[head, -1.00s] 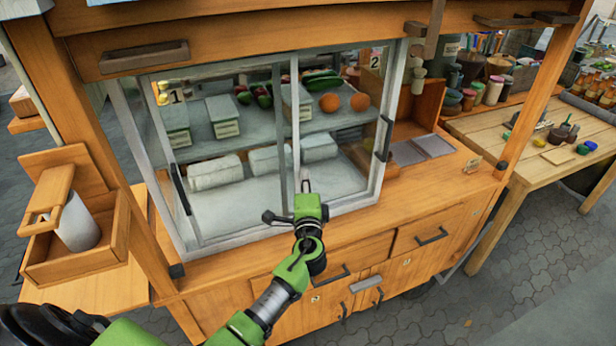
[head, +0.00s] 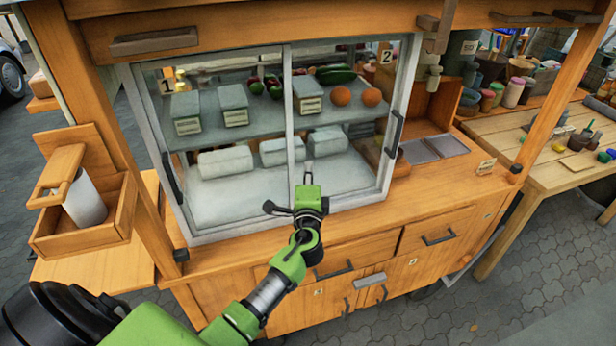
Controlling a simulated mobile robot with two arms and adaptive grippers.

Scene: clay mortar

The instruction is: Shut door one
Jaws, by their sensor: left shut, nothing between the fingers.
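Door one (head: 235,185) is the left glass pane of the display case, marked with a "1" label (head: 166,86). Its dark handle (head: 172,178) sits at the case's left edge. The pane looks flush with the left side of the frame, with no gap seen there. Its right edge lines up with the middle upright (head: 289,120). Door two (head: 345,165) covers the right half, with its handle (head: 394,133) at the right. My left gripper (head: 307,180) is shut and empty, in front of the glass just right of the middle upright. Whether it touches is unclear. My right gripper is out of view.
A wooden counter (head: 440,185) with drawers runs below the case. A wooden box with a white roll (head: 86,203) hangs at the left. A cluttered wooden table (head: 545,165) stands at the right. A wooden post (head: 105,130) stands left of the case.

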